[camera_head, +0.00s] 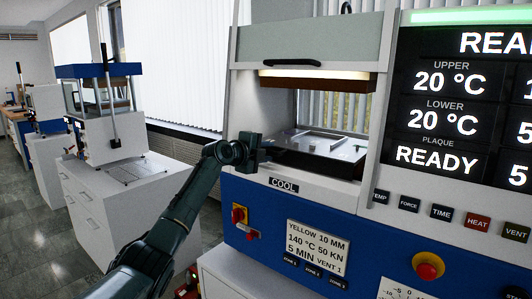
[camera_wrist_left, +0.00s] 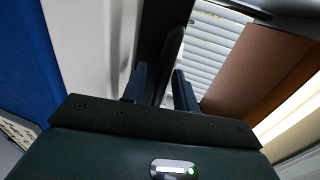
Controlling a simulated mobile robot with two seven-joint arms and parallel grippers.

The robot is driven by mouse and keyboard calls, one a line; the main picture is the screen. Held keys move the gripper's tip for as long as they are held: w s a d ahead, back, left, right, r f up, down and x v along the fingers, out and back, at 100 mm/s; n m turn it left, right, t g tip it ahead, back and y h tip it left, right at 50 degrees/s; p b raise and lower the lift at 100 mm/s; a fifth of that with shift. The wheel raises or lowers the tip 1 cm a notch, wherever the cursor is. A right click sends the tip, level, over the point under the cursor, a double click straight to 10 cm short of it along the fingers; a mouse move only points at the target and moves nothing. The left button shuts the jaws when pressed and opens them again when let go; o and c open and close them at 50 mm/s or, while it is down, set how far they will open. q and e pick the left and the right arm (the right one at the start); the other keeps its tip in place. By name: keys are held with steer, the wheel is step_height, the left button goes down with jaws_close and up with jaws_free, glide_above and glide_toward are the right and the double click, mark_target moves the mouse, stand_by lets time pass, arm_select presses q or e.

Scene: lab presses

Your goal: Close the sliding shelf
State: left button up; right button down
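The sliding shelf (camera_head: 322,146) is a flat metallic plate with a dark front edge, in the opening of the white and blue press. It appears to sit partly out toward the front. My left gripper (camera_head: 258,150) is at the shelf's front left corner, just above the COOL label. In the left wrist view the fingers of my left gripper (camera_wrist_left: 160,88) stand apart, with a dark bar-like edge running between or just beyond them. I cannot tell whether they touch it. My right gripper is out of view.
The press has a raised grey door (camera_head: 310,42) with a black handle above the opening. A display panel (camera_head: 450,110) and a row of buttons are at the right. A red knob (camera_head: 428,266) sits on the blue front. Another machine (camera_head: 105,110) stands on a white cabinet at the left.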

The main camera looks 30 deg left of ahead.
arm_select(q)
steer(key=shift+s, duration=0.1)
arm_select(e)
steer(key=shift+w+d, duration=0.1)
arm_select(q)
steer(key=shift+s+a+r, duration=0.1)
steer(key=shift+s+a, duration=0.05)
steer(key=shift+s, duration=0.2)
steer(key=d+b+v, duration=0.1)
steer(key=b+v, duration=0.2)
steer(key=v, duration=0.9)
steer(key=shift+a+b, duration=0.3)
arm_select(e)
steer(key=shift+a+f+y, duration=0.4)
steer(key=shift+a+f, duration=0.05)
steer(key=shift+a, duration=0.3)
arm_select(q)
steer(key=shift+s+r, duration=0.1)
